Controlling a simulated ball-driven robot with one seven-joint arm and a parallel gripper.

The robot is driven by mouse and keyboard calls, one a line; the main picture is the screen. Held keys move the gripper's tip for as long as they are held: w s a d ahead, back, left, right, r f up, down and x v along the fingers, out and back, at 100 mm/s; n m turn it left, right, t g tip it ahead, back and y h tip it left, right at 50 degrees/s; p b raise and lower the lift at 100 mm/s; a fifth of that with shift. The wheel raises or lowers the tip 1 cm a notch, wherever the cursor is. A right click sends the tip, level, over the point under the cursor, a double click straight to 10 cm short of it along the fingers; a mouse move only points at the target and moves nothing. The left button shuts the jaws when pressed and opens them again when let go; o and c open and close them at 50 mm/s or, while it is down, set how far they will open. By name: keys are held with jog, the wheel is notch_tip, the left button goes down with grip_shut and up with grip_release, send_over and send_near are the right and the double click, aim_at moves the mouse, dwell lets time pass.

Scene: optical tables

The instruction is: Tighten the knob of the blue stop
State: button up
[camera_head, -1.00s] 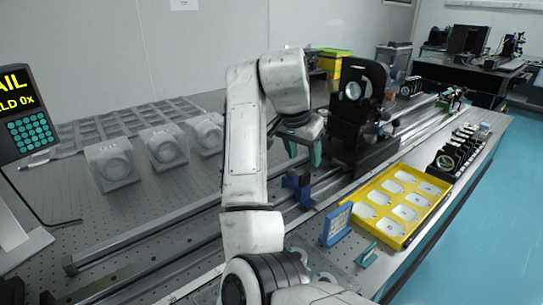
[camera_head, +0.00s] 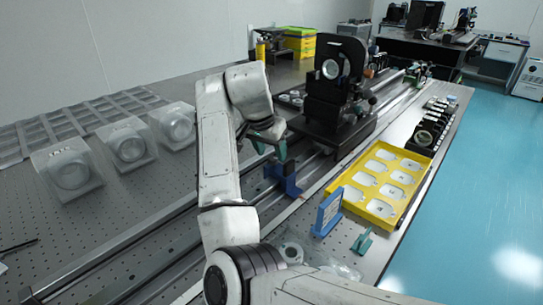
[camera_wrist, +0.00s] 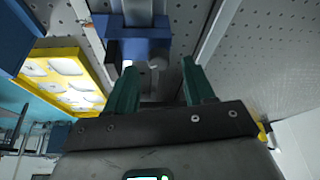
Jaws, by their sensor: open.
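The blue stop (camera_head: 286,180) stands on the rail beside the large black mount in the head view. In the wrist view its blue body (camera_wrist: 138,28) is ahead of my gripper, at the top, slightly left of centre. A small pale round part, perhaps its knob (camera_wrist: 154,63), shows below the body between the fingers, but I cannot be sure. My gripper (camera_wrist: 158,67) has green fingers spread apart with nothing held. In the head view my gripper (camera_head: 268,143) hangs just above and left of the stop. Contact with the stop cannot be made out.
The black mount (camera_head: 335,95) stands close behind the stop. A blue upright plate (camera_head: 328,213), a small green piece (camera_head: 362,242) and a yellow tray (camera_head: 366,212) lie to the right. Pale ring holders (camera_head: 70,170) stand at left. Bare perforated tabletop (camera_head: 60,235) is front left.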

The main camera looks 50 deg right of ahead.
jog(key=shift+x, duration=1.1)
jog(key=shift+c, duration=0.5)
grip_shut()
